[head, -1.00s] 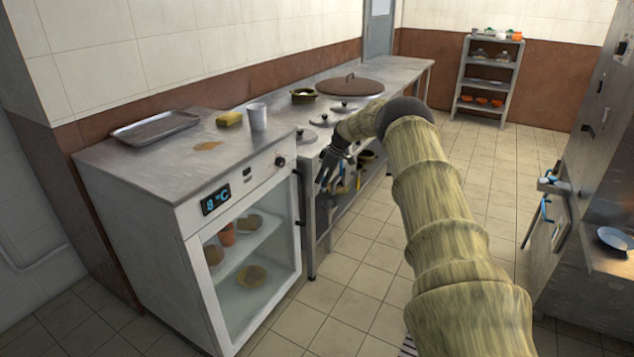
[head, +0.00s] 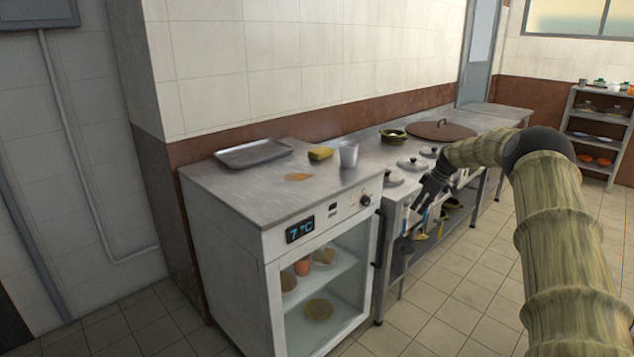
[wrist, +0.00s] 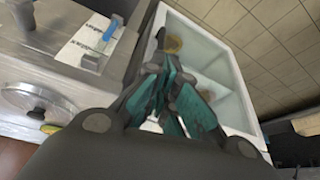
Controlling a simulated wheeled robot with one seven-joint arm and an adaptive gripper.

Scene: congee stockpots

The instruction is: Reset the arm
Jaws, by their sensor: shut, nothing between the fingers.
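My arm reaches in from the right in the head view. My gripper (head: 421,206) hangs in front of the stove counter, just right of the glass-door fridge (head: 235,268). In the wrist view my gripper (wrist: 172,112) has its teal-padded fingers together, with nothing held. Behind the fingers in that view is the white fridge (wrist: 225,85) with its shelves.
On the fridge top are a metal tray (head: 253,152), a yellow sponge (head: 320,153), a cup (head: 349,154) and a brown spill (head: 298,177). Lidded pots and a large brown lid (head: 442,130) sit along the counter. A shelf rack (head: 594,135) stands far right. Floor in front is clear.

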